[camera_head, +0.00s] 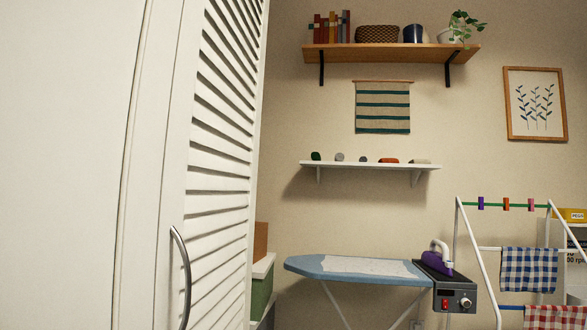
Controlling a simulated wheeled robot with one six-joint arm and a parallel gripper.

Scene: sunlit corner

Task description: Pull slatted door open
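The white slatted door (222,130) stands upright at the left, seen at a steep angle. Its horizontal slats fill the panel up to its right edge. A curved metal handle (184,275) is fixed on the door's left frame, low in the view; its lower end reaches near the bottom of the picture. I cannot tell whether the door is fully shut. My gripper is not in view, and nothing is seen touching the handle.
A plain white panel (62,160) fills the far left. Right of the door are a blue ironing board (310,266) with a purple iron (438,262) and a drying rack (468,235) with checked cloths. Wall shelves (390,54) hang higher. A green box (261,296) sits just beyond the door's edge.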

